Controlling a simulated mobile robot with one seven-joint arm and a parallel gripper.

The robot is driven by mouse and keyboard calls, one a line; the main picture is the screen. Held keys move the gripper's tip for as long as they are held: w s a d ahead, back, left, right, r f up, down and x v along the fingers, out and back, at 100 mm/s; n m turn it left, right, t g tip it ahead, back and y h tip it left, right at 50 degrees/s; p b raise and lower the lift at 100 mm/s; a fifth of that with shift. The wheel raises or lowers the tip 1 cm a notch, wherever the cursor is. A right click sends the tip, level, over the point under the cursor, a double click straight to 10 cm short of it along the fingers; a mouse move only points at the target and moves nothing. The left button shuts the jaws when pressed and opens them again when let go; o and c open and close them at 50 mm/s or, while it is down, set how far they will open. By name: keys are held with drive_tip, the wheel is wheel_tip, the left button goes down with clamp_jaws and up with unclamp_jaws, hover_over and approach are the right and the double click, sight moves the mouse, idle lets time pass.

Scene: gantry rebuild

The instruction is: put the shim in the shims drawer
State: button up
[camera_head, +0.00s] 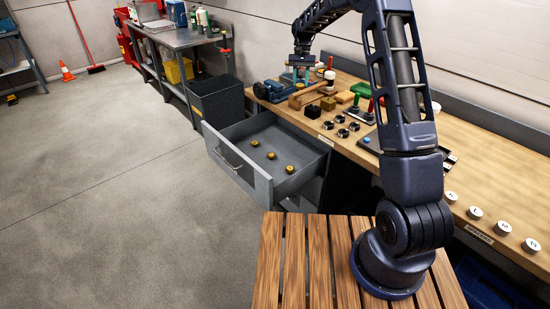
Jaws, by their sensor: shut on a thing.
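My gripper (300,79) is at the far part of the wooden workbench, low over the items near the blue vice. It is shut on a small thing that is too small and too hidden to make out. I cannot tell whether this is the shim. An open grey drawer (225,156) juts out from the bench front, nearer than my gripper and to its lower left. Three small brass-and-black round pieces (271,156) lie apart inside it. I cannot read a label on the drawer.
The blue vice (270,91), wooden blocks (306,95) and several black round pieces (342,133) crowd the bench (460,148) around and nearer than my gripper. Numbered white discs (475,213) line its near right part. A dark bin (216,100) stands beyond the drawer. Floor at left is clear.

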drive_tip(key=s+a, duration=0.6)
drive_tip(key=s, duration=0.3)
drive_tip(key=s+a, duration=0.6)
drive_tip(key=s, duration=0.3)
hover_over(271, 172)
drive_tip(key=s, duration=0.4)
wheel_tip(271, 172, down, 18)
drive_tip(key=f, duration=2)
drive_tip(key=shift+w+d+f, duration=0.15)
drive_tip(key=shift+w+d, duration=0.05)
drive_tip(key=shift+w, duration=0.05)
drive_tip(key=shift+f, duration=0.1)
drive_tip(key=o, duration=1.1)
drive_tip(key=v, duration=1.2)
